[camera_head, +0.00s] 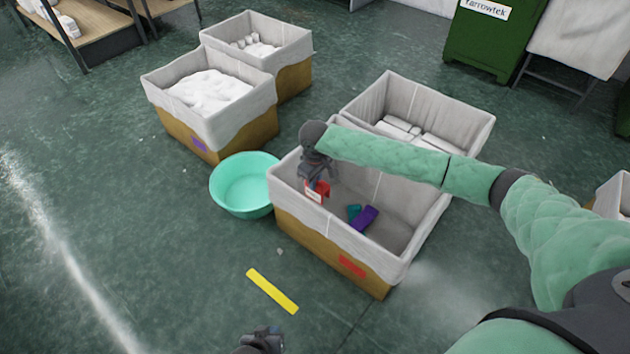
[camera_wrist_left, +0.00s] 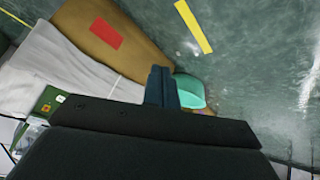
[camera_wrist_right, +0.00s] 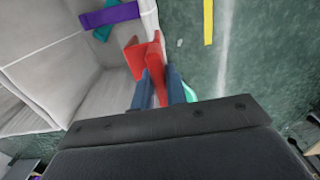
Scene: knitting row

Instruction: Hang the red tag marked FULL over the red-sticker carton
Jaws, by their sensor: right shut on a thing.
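The red tag (camera_head: 321,187) shows a small white label in the head view; its lettering is too small to read. My right gripper (camera_head: 316,178) is shut on the tag at the left rim of the red-sticker carton (camera_head: 320,230). In the right wrist view the folded tag (camera_wrist_right: 155,60) is between the fingers (camera_wrist_right: 160,88), one flap towards the carton's inside. I cannot tell whether it touches the rim. The red sticker (camera_head: 352,266) is on the carton's front; it also shows in the left wrist view (camera_wrist_left: 106,33). My left gripper (camera_head: 262,338) is shut and empty, low in front.
A purple tag-like piece (camera_head: 365,219) and a teal one (camera_head: 354,212) lie inside the carton. A green basin (camera_head: 243,185) stands close to its left side. Other lined cartons (camera_head: 215,128) stand behind. A yellow strip (camera_head: 272,291) marks the clear floor in front.

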